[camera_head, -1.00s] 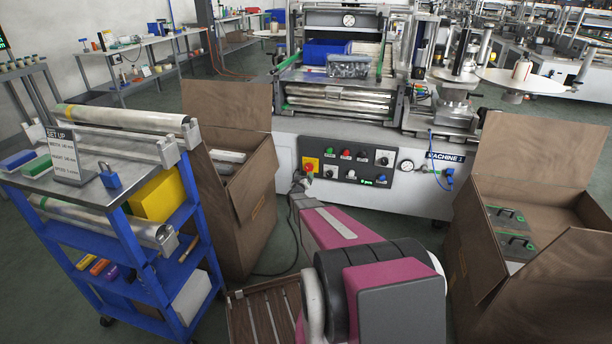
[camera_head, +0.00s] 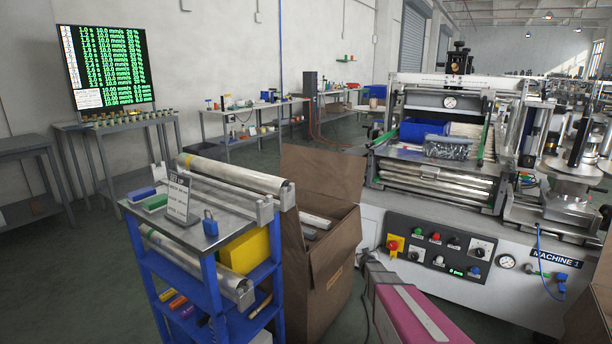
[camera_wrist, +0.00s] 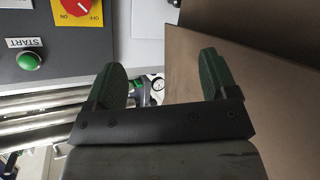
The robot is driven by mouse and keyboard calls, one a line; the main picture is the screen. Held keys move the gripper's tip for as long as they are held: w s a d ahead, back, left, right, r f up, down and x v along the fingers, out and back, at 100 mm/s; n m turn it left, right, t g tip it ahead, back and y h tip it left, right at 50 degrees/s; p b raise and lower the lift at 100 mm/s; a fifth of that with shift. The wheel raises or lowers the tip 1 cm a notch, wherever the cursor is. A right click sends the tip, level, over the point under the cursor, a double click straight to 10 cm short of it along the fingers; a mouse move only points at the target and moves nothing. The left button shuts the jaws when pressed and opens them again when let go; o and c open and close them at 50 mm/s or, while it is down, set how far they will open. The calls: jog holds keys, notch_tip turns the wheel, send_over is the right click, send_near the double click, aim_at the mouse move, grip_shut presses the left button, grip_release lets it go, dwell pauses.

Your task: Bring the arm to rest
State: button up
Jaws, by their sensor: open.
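My gripper (camera_wrist: 161,75) shows in the wrist view with its two dark green fingers spread wide apart. Nothing is between them. The wrist view shows the machine's control panel (camera_wrist: 75,65) upside down at upper left, with a red on/off knob (camera_wrist: 80,6) and a green start button (camera_wrist: 29,61). A brown cardboard surface (camera_wrist: 265,75) fills the right side, beside and beyond the right finger. In the head view my magenta arm link (camera_head: 412,318) is at the bottom, in front of the machine (camera_head: 480,295); the fingers cannot be made out there.
An open cardboard box (camera_head: 325,260) stands left of my arm, close to the machine. A blue trolley (camera_head: 207,262) with rolls is further left. Another brown box (camera_head: 590,315) shows at the lower right edge. Open floor (camera_head: 90,265) lies at far left.

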jog(key=s+a+r+g, duration=0.3)
jog(key=s+r+g, duration=0.1)
jog(key=s, duration=0.8)
jog(key=s+a+r+m+g+y, duration=0.1)
jog(key=s+a+r+g, duration=0.2)
jog(key=s, duration=1)
jog(key=s+a+r+g+y, duration=0.1)
jog(key=s+a+r+g, duration=0.3)
jog(key=s, duration=0.9)
jog(key=shift+s+a+r+m+g, duration=0.25)
jog(key=shift+a+r+m+g, duration=0.25)
jog(key=shift+g, duration=0.7)
